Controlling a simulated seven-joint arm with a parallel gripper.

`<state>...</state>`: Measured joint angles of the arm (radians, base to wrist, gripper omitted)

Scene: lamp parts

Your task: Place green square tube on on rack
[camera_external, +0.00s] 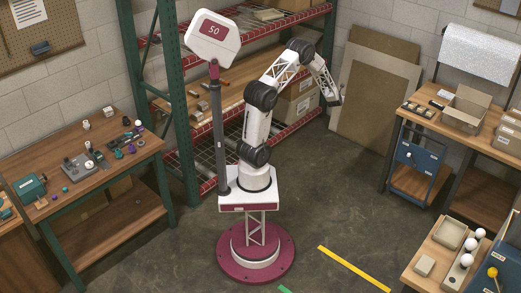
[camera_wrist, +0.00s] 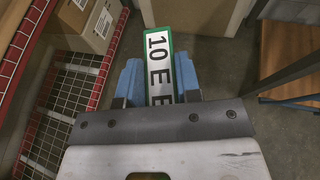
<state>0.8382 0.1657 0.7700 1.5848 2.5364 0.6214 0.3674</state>
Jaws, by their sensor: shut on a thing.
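The green square tube (camera_wrist: 157,50) shows in the wrist view, green-edged with a white label that reads "10 E E" sideways. My gripper (camera_wrist: 159,88) is shut on it, with a blue finger on each side. The tube's near end is hidden behind the gripper body. In the external view my gripper (camera_external: 333,98) hangs to the right of the rack (camera_external: 186,130), fingers pointing down, and the tube cannot be made out there. The rack has green posts and red shelf beams.
Cardboard boxes (camera_external: 298,106) sit on the rack's lower shelf. Several small pieces and tubes (camera_external: 203,105) lie on its wooden middle shelf. Flat boards (camera_external: 372,95) lean on the wall behind my gripper. A workbench (camera_external: 455,130) stands right.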

